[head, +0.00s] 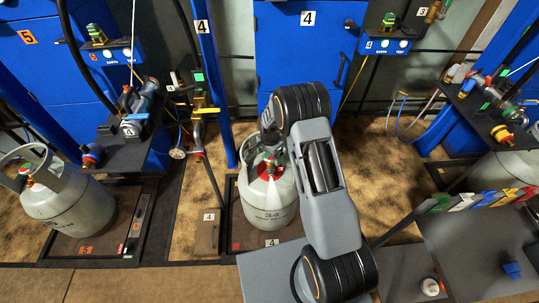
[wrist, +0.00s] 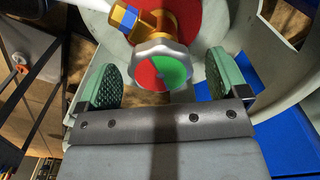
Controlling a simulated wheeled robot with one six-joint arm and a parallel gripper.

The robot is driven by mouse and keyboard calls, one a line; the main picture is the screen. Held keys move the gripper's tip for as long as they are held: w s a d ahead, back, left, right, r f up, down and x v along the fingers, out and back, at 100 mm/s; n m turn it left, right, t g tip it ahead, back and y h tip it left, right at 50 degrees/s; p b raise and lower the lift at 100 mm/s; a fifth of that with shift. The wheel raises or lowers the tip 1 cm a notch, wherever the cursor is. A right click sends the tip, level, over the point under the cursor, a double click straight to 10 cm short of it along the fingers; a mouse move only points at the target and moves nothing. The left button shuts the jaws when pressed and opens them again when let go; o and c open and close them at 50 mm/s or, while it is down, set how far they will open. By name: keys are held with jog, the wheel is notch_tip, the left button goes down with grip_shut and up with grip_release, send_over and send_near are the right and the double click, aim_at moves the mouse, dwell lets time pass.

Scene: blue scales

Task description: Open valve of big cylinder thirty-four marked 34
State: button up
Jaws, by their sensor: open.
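The big grey cylinder marked 34 (head: 268,208) stands upright on the scale platform labelled 4 in the head view. Its valve is at the top inside the collar, partly hidden by my arm. In the wrist view the valve's round handwheel (wrist: 161,66), with a silver rim and a red and green face, is near the picture's middle. A brass valve body (wrist: 155,24) with a blue and yellow band is behind it. My gripper (wrist: 164,82) is open, its two green pads on either side of the handwheel and apart from it.
Another grey cylinder (head: 60,195) stands at left on scale 5. A black shelf with hoses and fittings (head: 135,135) is at left. A grey table (head: 470,255) with coloured tags is at right. Blue cabinets (head: 305,60) stand behind.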

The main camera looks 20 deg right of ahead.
jog(key=c, duration=0.9)
